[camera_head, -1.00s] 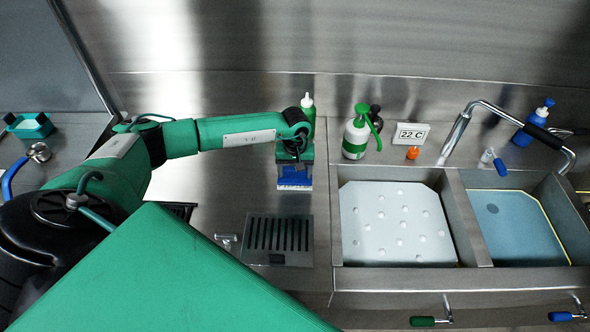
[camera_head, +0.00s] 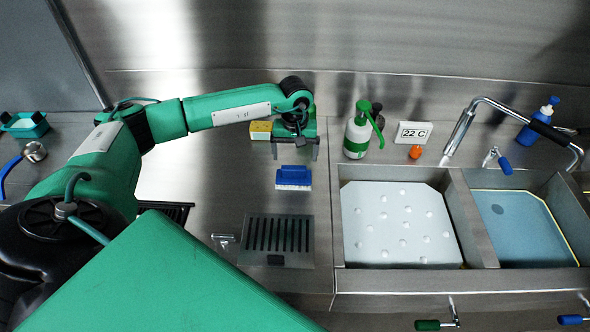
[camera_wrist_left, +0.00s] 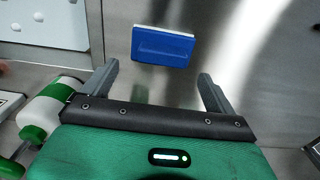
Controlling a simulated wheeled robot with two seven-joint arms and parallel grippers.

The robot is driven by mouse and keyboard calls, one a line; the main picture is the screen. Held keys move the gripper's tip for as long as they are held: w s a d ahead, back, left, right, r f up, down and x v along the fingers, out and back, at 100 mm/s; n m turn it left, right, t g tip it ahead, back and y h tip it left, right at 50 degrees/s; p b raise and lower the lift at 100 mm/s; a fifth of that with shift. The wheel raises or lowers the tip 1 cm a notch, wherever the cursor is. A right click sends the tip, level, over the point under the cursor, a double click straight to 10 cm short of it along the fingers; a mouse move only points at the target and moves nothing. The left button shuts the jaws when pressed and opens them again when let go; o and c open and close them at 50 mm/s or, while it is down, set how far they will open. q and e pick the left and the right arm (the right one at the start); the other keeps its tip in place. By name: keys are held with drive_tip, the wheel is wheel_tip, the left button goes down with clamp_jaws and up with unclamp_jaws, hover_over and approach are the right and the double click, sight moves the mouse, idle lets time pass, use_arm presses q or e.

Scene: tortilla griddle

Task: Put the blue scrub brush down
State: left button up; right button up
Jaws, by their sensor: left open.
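The blue scrub brush (camera_head: 293,177) lies on the steel counter, just behind the slotted drain grate, with its white bristles toward the front. It also shows in the left wrist view (camera_wrist_left: 162,47), beyond the fingertips and apart from them. My left gripper (camera_head: 295,153) is open and empty, a little behind the brush in the head view. Its two spread fingers also show in the left wrist view (camera_wrist_left: 158,82). My right gripper is in neither view.
A yellow and green sponge (camera_head: 261,130) sits left of my left gripper. A green and white spray bottle (camera_head: 358,135) stands to the right. The drain grate (camera_head: 278,259) and the sink with a white board (camera_head: 398,225) are nearer the front.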

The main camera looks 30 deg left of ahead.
sight(295, 168)
use_arm(q)
drive_tip(key=shift+r+b, duration=0.6)
drive_tip(key=shift+r, duration=1.75)
drive_tip(key=shift+f, duration=0.1)
